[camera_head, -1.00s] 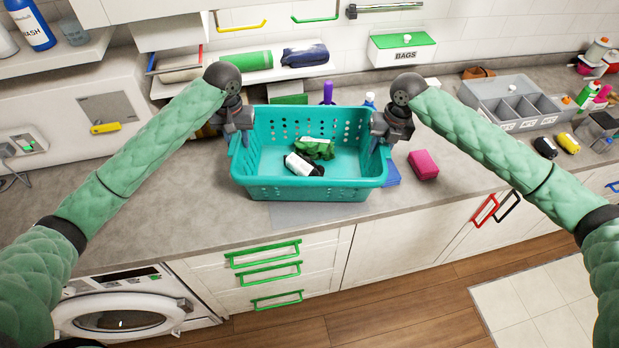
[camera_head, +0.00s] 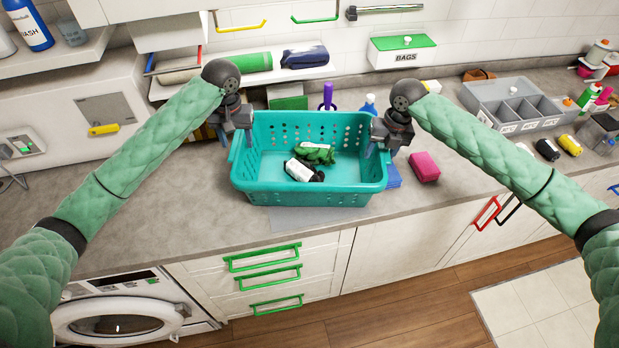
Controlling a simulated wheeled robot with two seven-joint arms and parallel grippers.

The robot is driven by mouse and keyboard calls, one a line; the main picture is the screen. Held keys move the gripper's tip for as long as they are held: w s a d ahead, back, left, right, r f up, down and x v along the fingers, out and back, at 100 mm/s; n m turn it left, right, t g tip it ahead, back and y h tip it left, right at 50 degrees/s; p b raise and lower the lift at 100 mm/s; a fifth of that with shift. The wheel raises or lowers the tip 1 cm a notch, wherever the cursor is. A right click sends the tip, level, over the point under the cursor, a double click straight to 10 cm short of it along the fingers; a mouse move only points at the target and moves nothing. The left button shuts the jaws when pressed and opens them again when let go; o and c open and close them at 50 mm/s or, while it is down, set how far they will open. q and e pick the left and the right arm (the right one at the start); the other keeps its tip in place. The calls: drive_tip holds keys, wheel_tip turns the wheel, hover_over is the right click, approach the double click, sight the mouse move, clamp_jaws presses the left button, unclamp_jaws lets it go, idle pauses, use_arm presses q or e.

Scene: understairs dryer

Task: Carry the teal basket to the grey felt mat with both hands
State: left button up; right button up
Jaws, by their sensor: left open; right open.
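The teal basket (camera_head: 308,195) is upright on the counter in the head view, with white, dark green and black items lying inside. A strip of the grey felt mat (camera_head: 312,219) shows under its front edge; the rest of the mat is hidden beneath the basket. My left gripper (camera_head: 237,138) is open at the basket's left rim. My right gripper (camera_head: 378,150) is open at the right rim, with a finger showing on the inner side. Whether the fingers touch the rim cannot be told.
A pink block (camera_head: 424,167) and a blue stack (camera_head: 394,176) lie close to the basket's right. A purple bottle (camera_head: 328,96) stands behind it. A grey divided tray (camera_head: 515,103) is further right. The counter left of the basket is clear.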

use_arm(q)
wheel_tip(320, 180, up, 10)
use_arm(e)
wheel_tip(320, 180, up, 12)
drive_tip(key=d, duration=0.2)
idle(0.7)
use_arm(q)
drive_tip(key=shift+s+f, duration=0.1)
drive_tip(key=shift+f, duration=0.05)
use_arm(e)
drive_tip(key=shift+f, duration=0.2)
